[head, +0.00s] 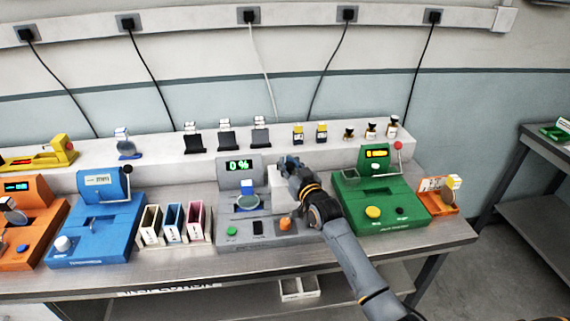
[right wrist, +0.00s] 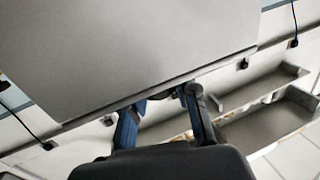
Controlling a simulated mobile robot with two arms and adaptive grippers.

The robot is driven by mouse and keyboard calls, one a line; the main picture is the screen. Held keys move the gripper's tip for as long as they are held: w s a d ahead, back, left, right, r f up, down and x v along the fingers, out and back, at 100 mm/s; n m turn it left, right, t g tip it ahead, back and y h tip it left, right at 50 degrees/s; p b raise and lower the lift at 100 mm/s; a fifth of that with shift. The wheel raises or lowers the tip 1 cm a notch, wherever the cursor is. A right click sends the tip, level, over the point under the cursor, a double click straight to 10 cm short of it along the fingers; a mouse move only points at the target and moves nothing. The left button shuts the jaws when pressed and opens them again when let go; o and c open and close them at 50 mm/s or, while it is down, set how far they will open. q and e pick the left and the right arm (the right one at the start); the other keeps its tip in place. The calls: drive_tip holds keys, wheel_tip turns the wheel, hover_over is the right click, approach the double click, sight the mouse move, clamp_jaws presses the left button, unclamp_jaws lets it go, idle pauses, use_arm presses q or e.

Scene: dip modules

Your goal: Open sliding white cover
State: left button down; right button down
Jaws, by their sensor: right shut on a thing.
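The grey module (head: 256,236) stands on the middle of the bench, with a display reading 0 % at its back. Its white cover (head: 283,187) sits at the module's right side, partly hidden behind my right gripper and wrist. My right gripper (head: 289,163) is at the cover's top edge. In the right wrist view the cover (right wrist: 130,45) fills the upper part as a large pale panel, and my right gripper (right wrist: 162,105) is shut on its edge. My left gripper is not in view.
A green module (head: 385,208) stands close to the right of my right arm. A blue module (head: 98,230) and several narrow bins (head: 150,226) stand to the left. Small bottles and black stands line the back ledge (head: 225,159).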

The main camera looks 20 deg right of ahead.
drive_tip(key=c, duration=1.3)
unclamp_jaws()
drive_tip(key=shift+s+a+f, duration=0.15)
drive_tip(key=shift+a+f, duration=0.05)
drive_tip(key=shift+f, duration=0.3)
drive_tip(key=o, duration=0.3)
drive_tip(key=shift+s+r, duration=0.4)
drive_tip(key=shift+r, duration=0.1)
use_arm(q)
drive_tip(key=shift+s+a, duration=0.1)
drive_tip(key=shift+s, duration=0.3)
use_arm(e)
drive_tip(key=shift+w, duration=0.1)
drive_tip(key=shift+w+d+f, duration=0.1)
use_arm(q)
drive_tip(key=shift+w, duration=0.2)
use_arm(e)
drive_tip(key=s, duration=1.2)
drive_tip(key=shift+s, duration=0.15)
